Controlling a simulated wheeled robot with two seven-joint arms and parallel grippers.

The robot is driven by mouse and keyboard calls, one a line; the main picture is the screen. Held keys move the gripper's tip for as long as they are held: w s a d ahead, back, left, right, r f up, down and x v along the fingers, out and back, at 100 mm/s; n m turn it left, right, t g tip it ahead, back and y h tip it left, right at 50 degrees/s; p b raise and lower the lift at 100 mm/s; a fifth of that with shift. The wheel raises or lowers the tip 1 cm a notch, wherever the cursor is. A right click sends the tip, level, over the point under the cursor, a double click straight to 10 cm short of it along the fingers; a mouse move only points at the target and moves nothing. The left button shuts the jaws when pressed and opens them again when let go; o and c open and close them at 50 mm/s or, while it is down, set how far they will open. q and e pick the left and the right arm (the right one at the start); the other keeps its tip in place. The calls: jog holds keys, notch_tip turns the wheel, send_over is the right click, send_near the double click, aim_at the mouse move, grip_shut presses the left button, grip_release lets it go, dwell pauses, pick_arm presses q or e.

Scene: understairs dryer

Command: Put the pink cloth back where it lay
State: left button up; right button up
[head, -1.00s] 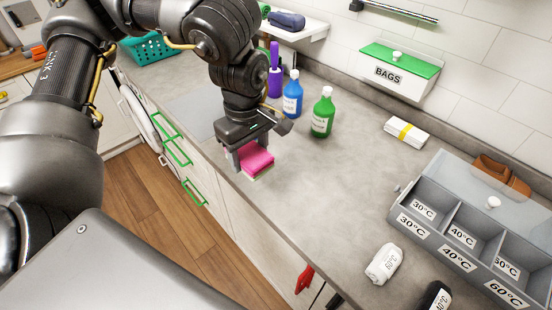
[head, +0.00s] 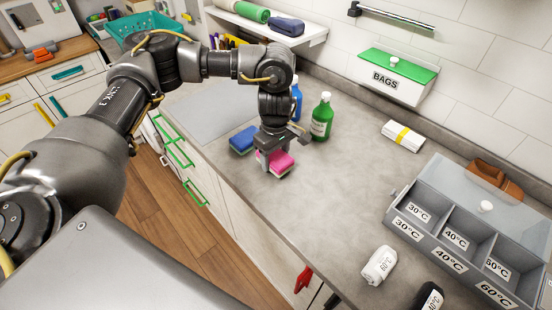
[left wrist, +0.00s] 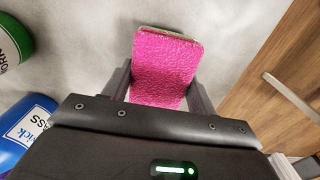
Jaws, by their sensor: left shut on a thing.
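The pink cloth (head: 281,165) looks like a thick, sponge-like block with a pale green underside. It is at the grey counter (head: 330,195), near the front edge; I cannot tell whether it touches the surface. My left gripper (head: 275,160) points down and is shut on it, one finger on each side. In the left wrist view the pink cloth (left wrist: 165,65) sits between the two fingers (left wrist: 160,95) and extends beyond them. My right gripper is not in view.
A blue sponge (head: 243,140) lies just left of the pink cloth. A green bottle (head: 321,118) and a partly hidden blue bottle (head: 297,100) stand behind. A grey sorting box (head: 450,235) and a white bottle (head: 380,265) are at right. The middle counter is clear.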

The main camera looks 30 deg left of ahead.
aim_at(275, 155)
pick_arm(q)
jog(key=shift+f, duration=0.7)
jog(key=shift+f, duration=0.2)
jog(key=o, duration=0.9)
jog(key=shift+o, duration=0.2)
jog(key=shift+r, duration=0.15)
jog(key=shift+r, duration=0.3)
notch_tip(275, 155, up, 12)
jog(key=shift+f+b, duration=0.2)
jog(key=shift+b, duration=0.2)
